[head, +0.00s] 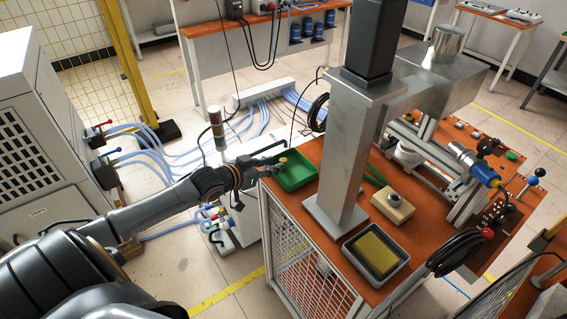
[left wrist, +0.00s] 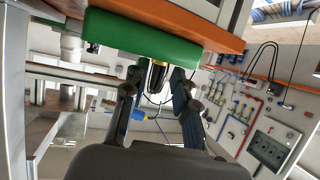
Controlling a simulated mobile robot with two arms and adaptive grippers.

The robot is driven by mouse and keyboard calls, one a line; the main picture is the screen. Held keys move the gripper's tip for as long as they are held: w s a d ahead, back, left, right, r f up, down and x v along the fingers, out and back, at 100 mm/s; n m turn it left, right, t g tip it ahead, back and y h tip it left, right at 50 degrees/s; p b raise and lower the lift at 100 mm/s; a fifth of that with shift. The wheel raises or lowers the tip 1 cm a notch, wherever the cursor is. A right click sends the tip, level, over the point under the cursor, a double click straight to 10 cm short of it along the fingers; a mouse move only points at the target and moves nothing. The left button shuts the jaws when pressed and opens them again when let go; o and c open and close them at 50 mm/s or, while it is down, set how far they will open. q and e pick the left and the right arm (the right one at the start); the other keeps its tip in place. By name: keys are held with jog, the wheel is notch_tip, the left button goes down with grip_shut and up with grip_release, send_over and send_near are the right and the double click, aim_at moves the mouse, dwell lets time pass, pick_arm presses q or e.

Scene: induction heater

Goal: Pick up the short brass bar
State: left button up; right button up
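A small brass-coloured bar (head: 283,160) shows at the left side of the green tray (head: 300,180), at the tip of my left gripper (head: 272,168). In the left wrist view the bar (left wrist: 157,76) appears as a short dark and brass piece between the two fingers of my left gripper (left wrist: 157,80), beside the green tray (left wrist: 125,38). The fingers stand apart, with a narrow gap visible on each side of the bar. I cannot tell whether the bar rests on anything. My right gripper is not in view.
The tray sits on an orange bench top (head: 290,155). A grey metal column (head: 350,150) stands close to its right. A grey tray with a yellow block (head: 374,252) and a beige block (head: 393,205) lie further right. A signal tower (head: 216,125) stands left of the bench.

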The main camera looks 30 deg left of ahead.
aim_at(283, 160)
pick_arm(q)
jog(key=shift+x, duration=3)
grip_shut()
